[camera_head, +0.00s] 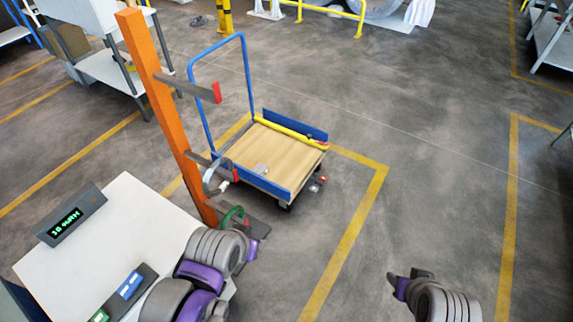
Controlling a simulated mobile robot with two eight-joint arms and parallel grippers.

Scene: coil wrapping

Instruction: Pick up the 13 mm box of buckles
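No box can be read as the 13 mm box of buckles. A small blue box (130,285) with a white label and a green box (100,316), cut by the bottom edge, sit in a dark holder at the front of the white table at lower left. Their sizes are too small to read. My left gripper (254,246) is beyond the table's right edge, right of both boxes; its fingers are partly hidden by my arm. My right gripper (407,276) is over the floor at lower right, far from the boxes, fingers apart and empty.
A dark display with green digits (68,222) stands on the white table (130,205). A blue cart (270,155) with a wooden deck stands beyond. Open floor lies to the right.

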